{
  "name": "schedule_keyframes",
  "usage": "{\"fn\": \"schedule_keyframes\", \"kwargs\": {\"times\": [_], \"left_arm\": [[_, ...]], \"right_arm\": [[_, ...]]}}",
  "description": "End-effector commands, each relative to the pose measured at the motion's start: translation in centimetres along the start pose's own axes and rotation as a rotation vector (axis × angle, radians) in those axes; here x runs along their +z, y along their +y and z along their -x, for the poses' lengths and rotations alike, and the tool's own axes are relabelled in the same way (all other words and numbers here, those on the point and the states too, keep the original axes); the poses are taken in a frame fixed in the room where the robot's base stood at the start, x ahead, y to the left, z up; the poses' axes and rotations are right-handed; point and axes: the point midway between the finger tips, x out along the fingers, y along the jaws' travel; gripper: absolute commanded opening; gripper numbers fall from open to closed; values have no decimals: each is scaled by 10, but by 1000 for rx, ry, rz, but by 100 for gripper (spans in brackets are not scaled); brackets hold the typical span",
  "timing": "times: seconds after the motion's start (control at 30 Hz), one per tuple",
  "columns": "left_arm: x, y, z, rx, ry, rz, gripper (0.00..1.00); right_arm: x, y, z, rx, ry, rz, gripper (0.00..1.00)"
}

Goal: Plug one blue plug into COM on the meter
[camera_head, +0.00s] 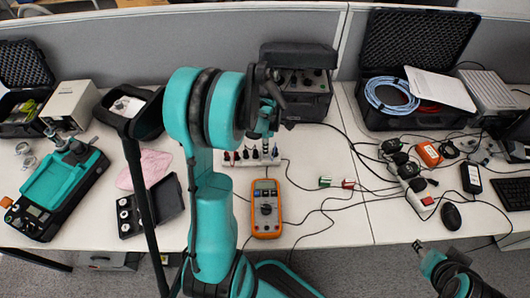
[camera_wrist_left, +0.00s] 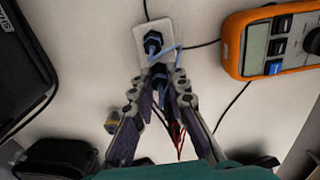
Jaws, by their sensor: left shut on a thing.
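The orange multimeter (camera_head: 266,208) lies on the desk below the white plug block (camera_head: 232,160), which holds several plugs. In the left wrist view the meter (camera_wrist_left: 270,40) is at the upper right; its COM socket cannot be made out. My left gripper (camera_head: 268,120) is above the block. In the wrist view its fingertips (camera_wrist_left: 160,78) are shut on a dark blue plug (camera_wrist_left: 159,71). Another blue plug (camera_wrist_left: 152,43) stands in the block's end just beyond the fingertips. My right gripper (camera_head: 420,248) is at the lower right, away from the meter; its jaws are too small to read.
Black cables cross the desk around the meter. A green connector (camera_head: 324,182) and a red one (camera_head: 348,184) lie to its right. A black instrument case (camera_head: 305,104) stands behind the block. A pink cloth (camera_head: 150,168) and black tray lie left.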

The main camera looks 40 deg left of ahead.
Motion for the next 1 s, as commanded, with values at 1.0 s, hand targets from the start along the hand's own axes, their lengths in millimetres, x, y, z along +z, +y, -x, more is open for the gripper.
{"fn": "schedule_keyframes", "kwargs": {"times": [1.0], "left_arm": [[0, 0, 35, 0, 0, 0, 0]], "right_arm": [[-15, 0, 20, 0, 0, 0, 40]]}}
